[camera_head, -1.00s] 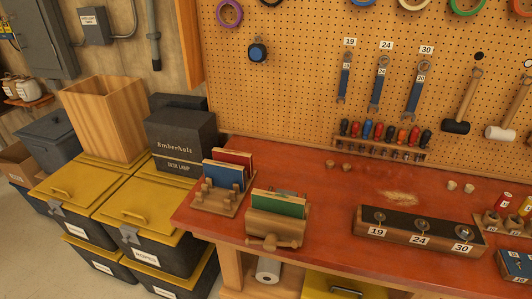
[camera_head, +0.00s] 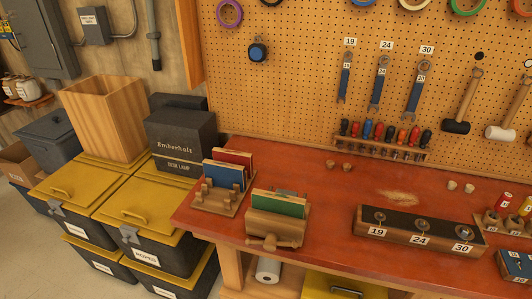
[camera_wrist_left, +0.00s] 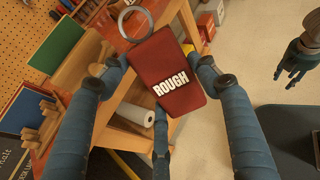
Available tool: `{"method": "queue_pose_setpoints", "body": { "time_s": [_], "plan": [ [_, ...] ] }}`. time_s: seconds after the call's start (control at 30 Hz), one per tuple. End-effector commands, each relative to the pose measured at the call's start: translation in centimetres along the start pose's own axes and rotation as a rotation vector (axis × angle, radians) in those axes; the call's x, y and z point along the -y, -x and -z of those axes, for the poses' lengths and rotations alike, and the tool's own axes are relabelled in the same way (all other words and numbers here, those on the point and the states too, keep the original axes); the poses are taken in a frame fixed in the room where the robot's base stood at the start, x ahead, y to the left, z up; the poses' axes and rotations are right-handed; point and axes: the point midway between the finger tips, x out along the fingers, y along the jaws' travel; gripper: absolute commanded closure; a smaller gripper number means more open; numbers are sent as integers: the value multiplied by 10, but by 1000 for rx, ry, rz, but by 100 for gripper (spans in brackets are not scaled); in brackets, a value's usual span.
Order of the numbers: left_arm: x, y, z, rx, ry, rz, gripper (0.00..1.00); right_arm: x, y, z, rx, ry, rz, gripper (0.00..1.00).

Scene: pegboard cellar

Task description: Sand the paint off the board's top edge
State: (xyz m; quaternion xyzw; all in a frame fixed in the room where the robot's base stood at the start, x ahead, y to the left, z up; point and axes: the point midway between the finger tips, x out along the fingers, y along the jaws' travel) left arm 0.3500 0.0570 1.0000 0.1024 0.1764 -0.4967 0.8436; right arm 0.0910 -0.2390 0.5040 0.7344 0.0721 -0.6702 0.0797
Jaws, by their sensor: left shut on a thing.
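A green board (camera_head: 277,205) stands clamped in a wooden vise (camera_head: 274,229) at the front left of the red bench. The green board also shows at the upper left of the left wrist view (camera_wrist_left: 57,44). My left gripper (camera_wrist_left: 165,90) has its blue fingers around a dark red block (camera_wrist_left: 168,72) marked "ROUGH", which has a grey ring at its upper end. The block is held apart from the board. In the left wrist view my right gripper (camera_wrist_left: 293,68) hangs at the right edge, fingers apart and empty. Neither gripper shows in the head view.
A rack (camera_head: 217,201) holds a blue and a red board left of the vise. A black-topped block (camera_head: 420,237) numbered 19, 24, 30 stands to the right. Yellow-lidded bins (camera_head: 140,208) stand left of the bench. A paper roll (camera_head: 267,269) is below.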

Motion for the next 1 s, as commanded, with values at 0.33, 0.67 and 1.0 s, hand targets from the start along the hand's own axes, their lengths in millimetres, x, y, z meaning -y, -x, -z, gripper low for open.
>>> {"method": "queue_pose_setpoints", "body": {
  "time_s": [0.33,0.67,1.0],
  "plan": [
    [-4,-9,2,-19,-30,59,86,4,0,1,-1,-2,5,60],
    [-3,-15,5,-30,-43,102,86,8,0,2,-1,-2,9,60],
    [-9,-21,10,-57,-65,148,86,7,0,1,-1,-1,7,60]
  ]
}}
